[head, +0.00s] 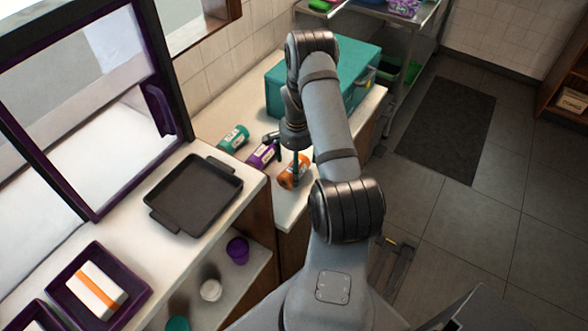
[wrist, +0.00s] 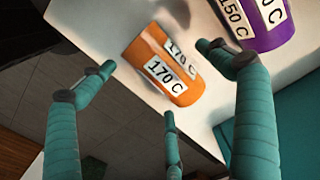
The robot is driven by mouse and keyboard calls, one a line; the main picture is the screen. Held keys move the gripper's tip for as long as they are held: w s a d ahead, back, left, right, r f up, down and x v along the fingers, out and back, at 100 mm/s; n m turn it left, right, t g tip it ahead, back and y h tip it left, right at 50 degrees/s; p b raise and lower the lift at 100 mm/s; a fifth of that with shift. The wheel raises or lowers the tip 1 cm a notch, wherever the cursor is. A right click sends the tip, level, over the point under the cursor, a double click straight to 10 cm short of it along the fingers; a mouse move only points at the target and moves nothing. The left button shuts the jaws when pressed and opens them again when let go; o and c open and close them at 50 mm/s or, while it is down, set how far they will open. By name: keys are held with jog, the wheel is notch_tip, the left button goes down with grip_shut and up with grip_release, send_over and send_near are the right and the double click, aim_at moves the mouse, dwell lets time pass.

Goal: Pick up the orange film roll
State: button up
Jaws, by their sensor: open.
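The orange film roll (head: 299,170) lies on its side on the white counter, near its front edge, partly hidden by my gripper in the head view. It also shows in the wrist view (wrist: 150,52), with labels reading "170 C". My gripper (head: 283,160) is above and around the roll. In the wrist view its teal fingers (wrist: 160,85) are spread, one to the left of the roll, one to the right and one below. The roll sits between them, and I see no grip on it. Whether any finger touches the roll is hard to tell.
A purple roll (head: 262,154), labelled "150 C" in the wrist view (wrist: 262,28), lies close by, with a teal roll (head: 234,138) beyond it. A teal box (head: 345,90) stands behind. A black tray (head: 195,195) is at left. The counter drops to the floor at right.

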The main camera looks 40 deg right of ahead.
jog(key=shift+s+d+f+p, duration=0.1)
jog(key=shift+f+p, duration=0.35)
jog(key=shift+f, duration=1.25)
jog(key=shift+c, duration=0.8)
jog(key=c, duration=1.3)
jog(key=shift+c, duration=0.2)
